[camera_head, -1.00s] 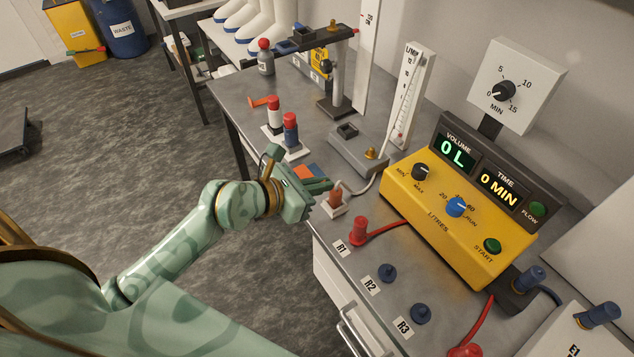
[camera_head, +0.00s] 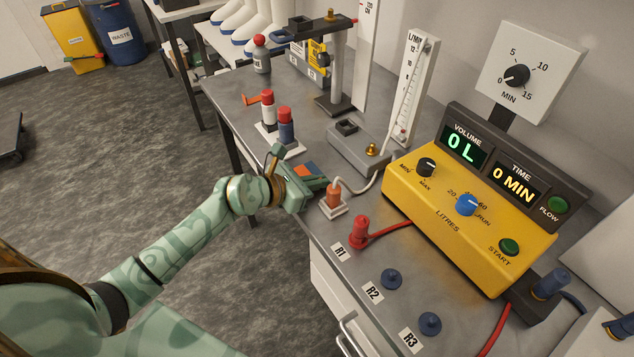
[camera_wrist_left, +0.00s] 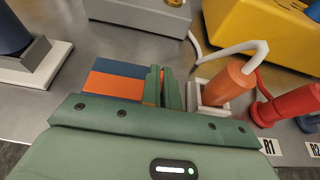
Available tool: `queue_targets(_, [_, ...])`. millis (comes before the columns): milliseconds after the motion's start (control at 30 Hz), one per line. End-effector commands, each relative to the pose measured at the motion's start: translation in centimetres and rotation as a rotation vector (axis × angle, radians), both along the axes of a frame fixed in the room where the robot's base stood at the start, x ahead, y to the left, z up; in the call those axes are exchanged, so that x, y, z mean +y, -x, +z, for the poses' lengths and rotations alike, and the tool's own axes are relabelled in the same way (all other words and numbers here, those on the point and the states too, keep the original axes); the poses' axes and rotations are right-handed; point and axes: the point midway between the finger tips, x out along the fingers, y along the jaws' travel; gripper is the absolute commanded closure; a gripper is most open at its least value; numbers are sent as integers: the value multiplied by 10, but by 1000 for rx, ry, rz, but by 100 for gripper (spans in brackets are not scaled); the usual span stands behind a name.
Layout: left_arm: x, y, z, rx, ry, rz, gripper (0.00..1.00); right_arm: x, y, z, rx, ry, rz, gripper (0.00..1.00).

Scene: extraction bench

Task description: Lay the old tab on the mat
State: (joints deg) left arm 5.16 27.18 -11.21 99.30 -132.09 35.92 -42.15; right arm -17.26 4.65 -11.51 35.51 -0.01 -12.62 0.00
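My left gripper (camera_head: 322,183) is low over the bench, between the mat and an orange plug in a white holder. In the left wrist view its fingers (camera_wrist_left: 163,88) are close together, with a thin brownish sliver between them. I cannot tell whether that sliver is the old tab or part of the fingers. My right gripper is out of view.
The orange plug (camera_head: 334,195) with its white cable stands just right of my fingers. A red plug (camera_head: 361,230) stands nearer. The yellow console (camera_head: 450,222) fills the right side.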

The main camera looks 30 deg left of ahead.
Motion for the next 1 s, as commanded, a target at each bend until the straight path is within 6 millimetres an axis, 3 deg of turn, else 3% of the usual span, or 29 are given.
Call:
queue_targets(167, [0, 0, -4, 1, 0, -1, 100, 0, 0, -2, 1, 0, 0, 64])
queue_targets(233, [0, 0, -2, 0, 0, -1, 78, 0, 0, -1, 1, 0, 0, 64])
queue_targets(267, [0, 0, -2, 0, 0, -1, 76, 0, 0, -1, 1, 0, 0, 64])
queue_targets(600, [1, 2, 2, 0, -1, 0, 76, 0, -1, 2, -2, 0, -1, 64])
queue_targets(1000, [40, 70, 35, 3, -2, -1, 76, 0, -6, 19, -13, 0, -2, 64])
